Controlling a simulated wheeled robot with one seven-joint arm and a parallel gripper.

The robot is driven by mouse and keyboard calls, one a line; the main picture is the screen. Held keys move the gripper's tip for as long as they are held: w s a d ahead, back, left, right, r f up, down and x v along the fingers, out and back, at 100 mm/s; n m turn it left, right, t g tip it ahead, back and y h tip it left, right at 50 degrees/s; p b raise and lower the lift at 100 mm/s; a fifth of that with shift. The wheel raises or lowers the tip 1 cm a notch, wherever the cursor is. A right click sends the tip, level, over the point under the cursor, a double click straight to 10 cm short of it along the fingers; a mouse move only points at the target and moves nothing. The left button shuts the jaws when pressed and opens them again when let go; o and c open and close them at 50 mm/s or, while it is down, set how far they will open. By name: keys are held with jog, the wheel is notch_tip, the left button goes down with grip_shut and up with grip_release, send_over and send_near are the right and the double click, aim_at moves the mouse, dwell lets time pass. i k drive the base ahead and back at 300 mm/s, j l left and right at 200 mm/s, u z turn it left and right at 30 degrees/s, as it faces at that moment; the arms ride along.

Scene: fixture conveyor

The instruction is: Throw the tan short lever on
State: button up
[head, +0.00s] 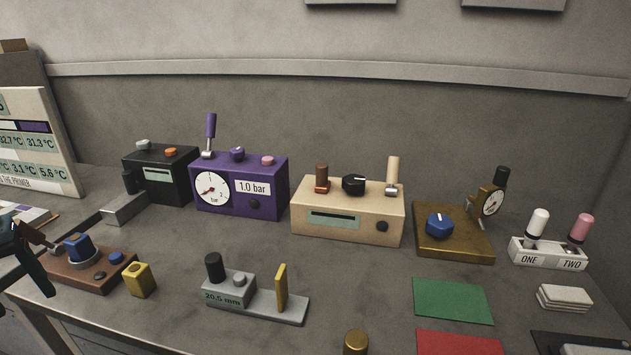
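A tan box (347,222) stands mid-table with two levers on top. At its right end a tan lever (393,170) stands nearly upright on a silver pivot. At its left end a shorter brown lever (321,176) stands upright on a reddish base. A black knob (353,185) sits between them, and the front has a blank-looking display and a dark knob. My gripper (38,255) shows only partly at the left edge, dark, near the brown block and far from the tan box. Whether its fingers are apart is unclear.
A purple gauge box (240,199) stands left of the tan box, a brass plate (455,245) with blue knob and gauge right. A grey fixture (255,299) and a brown block (88,272) stand in front. Bare table lies before the tan box; a green mat (452,301) lies front right.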

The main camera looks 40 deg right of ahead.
aim_at(392, 172)
jog(key=z, duration=1.5)
